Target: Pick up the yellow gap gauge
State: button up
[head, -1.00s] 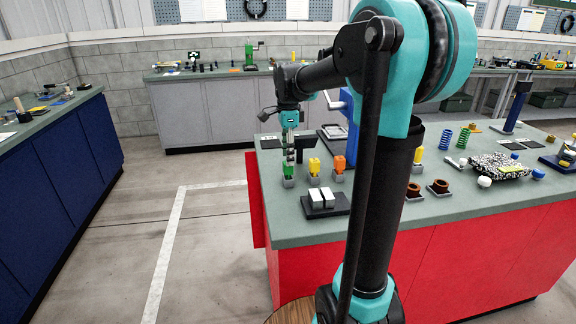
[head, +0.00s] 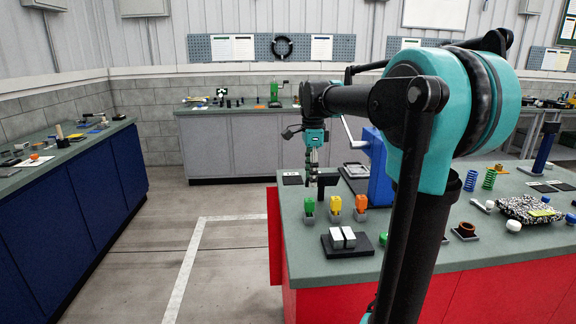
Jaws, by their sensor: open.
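The yellow gap gauge (head: 335,204) appears to be the upright yellow piece in a small grey holder near the left end of the red-sided bench. A green piece (head: 309,205) stands in a like holder to its left and an orange one (head: 361,203) to its right. My gripper (head: 312,184) points down over the bench, open and holding nothing I can see. In the picture it is just above the green piece, left of the yellow gauge. Its fingertips are small and hard to make out against the dark things behind.
A black block with white pieces (head: 342,238) lies in front of the holders. A blue upright press (head: 378,165) stands behind right. My arm hides part of the bench. Springs (head: 471,181) and a speckled pad (head: 527,209) lie farther right. The bench's left edge is close.

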aim_at(335, 209)
jog(key=k, duration=0.95)
